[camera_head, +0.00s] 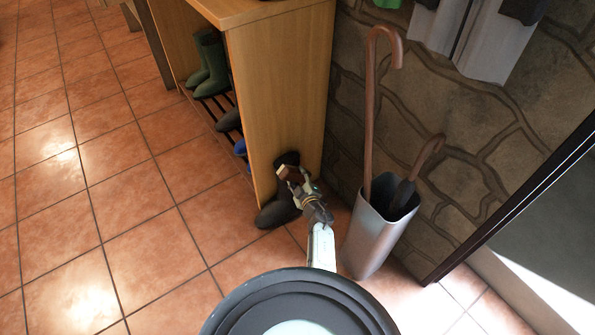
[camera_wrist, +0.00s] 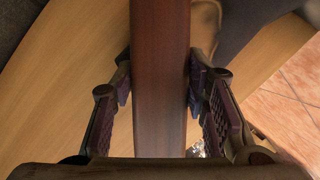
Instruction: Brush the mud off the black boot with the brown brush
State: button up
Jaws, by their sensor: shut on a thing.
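The black boot (camera_head: 274,213) stands on the tiled floor against the end panel of the wooden shelf unit in the head view. Its shaft rises behind my gripper (camera_head: 294,181), which covers part of it. My gripper is shut on the brown brush (camera_wrist: 160,50), whose wooden body runs between the two fingers in the wrist view. The brush (camera_head: 291,175) is beside the upper part of the boot; I cannot tell whether its bristles touch it. A dark shape at the upper right of the wrist view may be the boot. Mud cannot be made out clearly.
The wooden shelf unit (camera_head: 275,85) holds green boots (camera_head: 208,66) and other footwear on its lower rack. A grey metal umbrella stand (camera_head: 374,238) with a cane (camera_head: 369,110) and an umbrella stands close to the right of my arm. Open tiled floor (camera_head: 110,190) lies to the left.

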jog(key=f, duration=0.3)
jog(key=shift+a+f, duration=0.25)
jog(key=shift+a, duration=0.15)
jog(key=shift+s+f+p, duration=0.1)
jog(key=shift+f+p, duration=0.3)
jog(key=shift+p, duration=0.05)
jog(key=shift+s+r+p, duration=0.15)
jog(key=shift+r+p, duration=0.1)
jog(key=shift+p, duration=0.75)
jog(key=shift+s+p, duration=0.1)
jog(key=shift+p, duration=0.65)
